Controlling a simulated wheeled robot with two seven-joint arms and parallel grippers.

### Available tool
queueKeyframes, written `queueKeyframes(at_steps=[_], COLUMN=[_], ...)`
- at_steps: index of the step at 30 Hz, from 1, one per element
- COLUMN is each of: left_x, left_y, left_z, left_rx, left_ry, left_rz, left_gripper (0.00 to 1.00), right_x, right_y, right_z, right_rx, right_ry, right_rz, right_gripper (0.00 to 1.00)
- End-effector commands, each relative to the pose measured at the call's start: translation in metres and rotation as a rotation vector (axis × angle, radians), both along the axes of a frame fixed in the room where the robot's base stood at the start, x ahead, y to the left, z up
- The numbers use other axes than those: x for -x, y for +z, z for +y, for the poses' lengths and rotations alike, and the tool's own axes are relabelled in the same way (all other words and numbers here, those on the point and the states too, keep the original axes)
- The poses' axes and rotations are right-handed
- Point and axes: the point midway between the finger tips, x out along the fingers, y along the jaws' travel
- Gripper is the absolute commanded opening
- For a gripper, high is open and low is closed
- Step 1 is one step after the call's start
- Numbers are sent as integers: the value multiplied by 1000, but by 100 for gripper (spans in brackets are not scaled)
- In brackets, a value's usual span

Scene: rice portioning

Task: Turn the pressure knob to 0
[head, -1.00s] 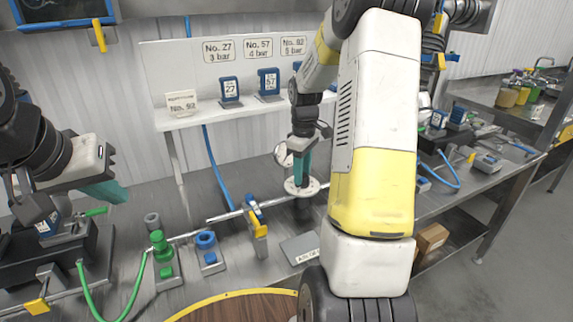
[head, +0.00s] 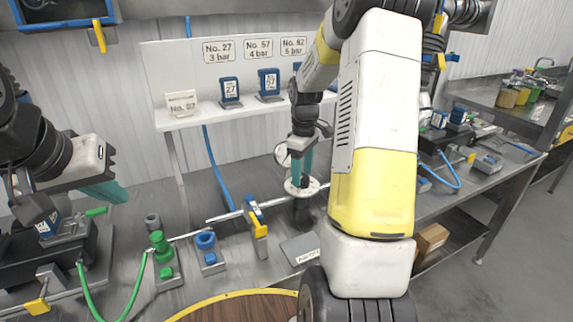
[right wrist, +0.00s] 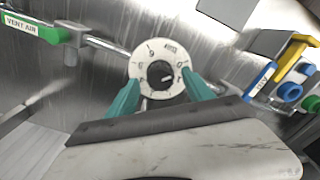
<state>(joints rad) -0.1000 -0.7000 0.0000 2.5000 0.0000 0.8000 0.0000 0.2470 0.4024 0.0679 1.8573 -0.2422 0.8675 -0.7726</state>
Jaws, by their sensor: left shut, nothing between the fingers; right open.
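The pressure knob (right wrist: 160,75) is a dark round knob at the centre of a white numbered dial (right wrist: 143,59) in the right wrist view. In the head view the white dial disc (head: 302,187) is on the pipe at the bench's middle. My right gripper (head: 302,168) is open above it, with its teal fingers pointing down. In the right wrist view the open fingers (right wrist: 160,92) sit either side of the dial; I cannot tell whether they touch it. The dial's numbers are too small to read surely. My left gripper (head: 118,193) is shut and empty at the left, away from the dial.
A yellow-and-blue valve handle (head: 256,217) is on the pipe left of the dial. Green (head: 160,243) and blue (head: 206,240) fittings are further left. A green "VENT AIR" lever (right wrist: 30,27) shows in the right wrist view.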

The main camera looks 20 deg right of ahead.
Motion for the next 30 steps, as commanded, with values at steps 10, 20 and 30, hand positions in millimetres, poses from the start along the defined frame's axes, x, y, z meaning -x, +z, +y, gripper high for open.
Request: queueKeyframes(at_steps=[10,20,30], left_x=[0,0,0], left_y=[0,0,0], left_z=[0,0,0], left_rx=[0,0,0], left_ry=[0,0,0], left_rz=[0,0,0], left_gripper=[0,0,0], right_x=[-1,-1,0], right_y=[55,76,76], right_z=[0,0,0], right_rx=[2,-1,0], right_ry=[1,1,0], right_rz=[-6,-2,-3], right_gripper=[60,60,60])
